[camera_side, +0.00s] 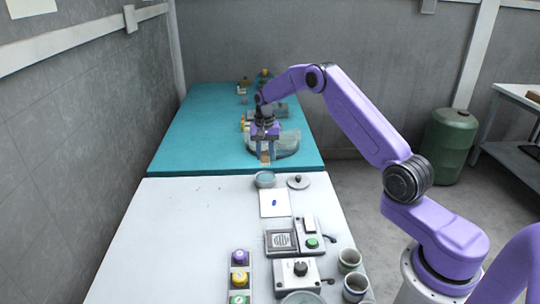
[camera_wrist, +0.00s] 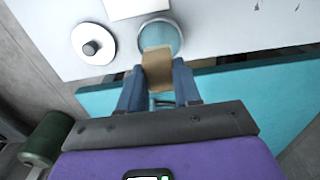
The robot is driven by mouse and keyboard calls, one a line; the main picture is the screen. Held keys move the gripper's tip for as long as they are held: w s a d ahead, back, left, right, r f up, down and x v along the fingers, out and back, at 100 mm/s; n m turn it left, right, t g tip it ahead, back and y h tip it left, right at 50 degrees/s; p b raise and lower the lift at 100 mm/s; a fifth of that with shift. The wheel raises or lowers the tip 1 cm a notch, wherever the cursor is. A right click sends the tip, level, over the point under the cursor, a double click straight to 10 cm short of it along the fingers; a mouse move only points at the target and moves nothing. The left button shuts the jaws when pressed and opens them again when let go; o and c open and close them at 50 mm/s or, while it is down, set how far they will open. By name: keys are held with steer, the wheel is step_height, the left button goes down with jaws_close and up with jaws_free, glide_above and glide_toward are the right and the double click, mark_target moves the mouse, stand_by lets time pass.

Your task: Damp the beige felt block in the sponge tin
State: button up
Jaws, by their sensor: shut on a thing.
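My gripper (camera_side: 265,154) is shut on the beige felt block (camera_side: 265,158), which points downward between the two blue fingers. In the wrist view the block (camera_wrist: 157,64) sticks out past the fingertips of my gripper (camera_wrist: 158,76). The round sponge tin (camera_side: 265,180) stands open at the back edge of the white table, nearer the side camera than the block. In the wrist view the tin (camera_wrist: 180,38) shows a teal inside, and the block overlaps its near rim. Contact between block and tin cannot be told. Its apparent knobbed lid (camera_side: 298,182) lies beside it.
A white card (camera_side: 274,204) with a blue mark lies in front of the tin. Switch boxes (camera_side: 297,270), a button strip (camera_side: 239,278) and cups (camera_side: 349,260) stand nearer the camera. A curved translucent piece (camera_side: 287,146) is beside my gripper on the teal table (camera_side: 190,145).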

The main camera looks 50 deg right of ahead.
steer(key=shift+f, duration=2.9)
steer(key=shift+f, duration=0.6)
steer(key=shift+r, duration=0.1)
steer(key=shift+r, duration=3.45)
